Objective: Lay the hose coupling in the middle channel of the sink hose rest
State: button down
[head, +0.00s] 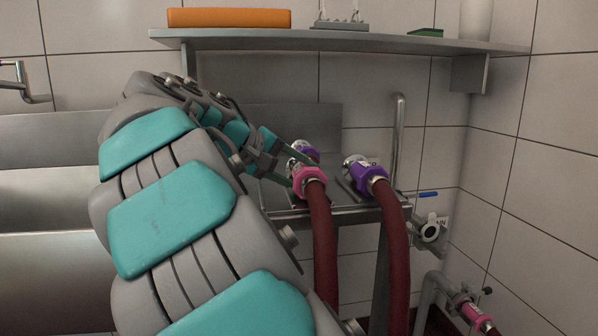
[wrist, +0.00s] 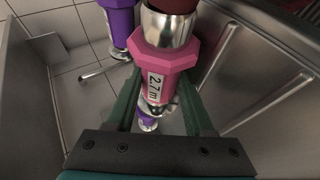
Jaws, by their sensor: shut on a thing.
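My gripper (head: 296,172) is shut on a pink hose coupling (head: 309,181) with a dark red hose hanging from it. In the wrist view the pink coupling (wrist: 165,75) sits between my fingers (wrist: 160,104), its "2.7 m" label facing me. The metal sink hose rest (head: 285,215) is below and around it, partly hidden by my arm and the hoses. A purple coupling (head: 369,178) with its own hose lies on the rest's right side. A smaller purple part (head: 306,151) shows behind the pink coupling. I cannot tell whether the pink coupling touches the rest.
A wall shelf (head: 350,42) runs above, holding an orange block (head: 229,18). A standing pipe (head: 398,150) and a blue-handled valve (head: 427,194) are to the right. Another pink coupling (head: 472,311) is low at the right. Steel sink panels (head: 45,185) fill the left.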

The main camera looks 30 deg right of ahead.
dwell(0.4)
jog(key=shift+c, duration=1.6)
grip_release()
jog(key=shift+o, duration=0.6)
jog(key=shift+f, duration=0.1)
jog(key=shift+f, duration=0.15)
jog(key=v, duration=0.8)
jog(key=shift+r, duration=0.25)
jog(key=shift+d, duration=0.2)
